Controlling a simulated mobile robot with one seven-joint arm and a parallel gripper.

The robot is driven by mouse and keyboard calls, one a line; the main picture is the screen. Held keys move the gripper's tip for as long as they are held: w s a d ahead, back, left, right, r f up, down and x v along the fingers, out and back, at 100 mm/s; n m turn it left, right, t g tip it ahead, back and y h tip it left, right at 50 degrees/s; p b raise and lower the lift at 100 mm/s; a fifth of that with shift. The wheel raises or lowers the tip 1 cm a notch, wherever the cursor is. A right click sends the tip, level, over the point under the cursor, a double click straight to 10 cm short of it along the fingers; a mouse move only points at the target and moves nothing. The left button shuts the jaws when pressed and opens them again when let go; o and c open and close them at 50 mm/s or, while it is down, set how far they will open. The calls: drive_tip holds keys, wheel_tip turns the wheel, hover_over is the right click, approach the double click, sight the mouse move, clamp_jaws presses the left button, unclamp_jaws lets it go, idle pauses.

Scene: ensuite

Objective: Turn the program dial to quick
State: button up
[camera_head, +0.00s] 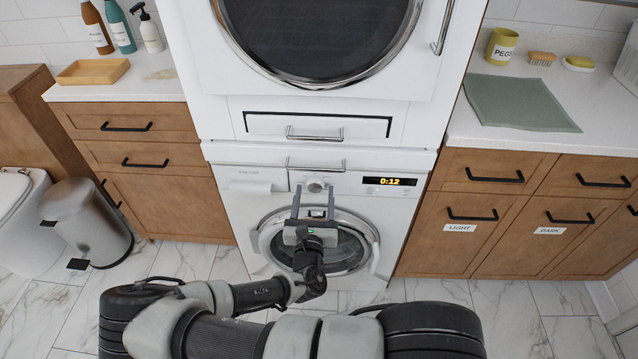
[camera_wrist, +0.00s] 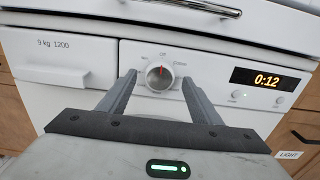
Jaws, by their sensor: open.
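The program dial (camera_wrist: 160,76) is a round silver knob with a red pointer line, on the white front panel of the lower washing machine. Its pointer is up, near the label "Off". Labels to its left and right are too small to read surely. In the head view the dial (camera_head: 315,186) shows between my gripper's fingers. My gripper (camera_head: 314,191) is open, with one finger on each side of the dial. In the wrist view the gripper (camera_wrist: 158,84) fingers flank the dial with gaps on both sides; contact does not show. The display (camera_wrist: 266,77) reads 0:12.
A metal handle (camera_head: 316,165) runs across just above the dial. The detergent drawer (camera_wrist: 68,64) is left of it. The round door (camera_head: 365,240) is below, behind my gripper. A dryer (camera_head: 420,70) sits above. Wooden cabinets (camera_head: 180,205) stand beside the machines.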

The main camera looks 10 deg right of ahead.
drive_tip(key=shift+w+d, duration=0.1)
drive_tip(key=shift+w, duration=0.3)
drive_tip(key=c, duration=1)
drive_tip(key=shift+c, duration=0.2)
drive_tip(key=shift+m, duration=0.4)
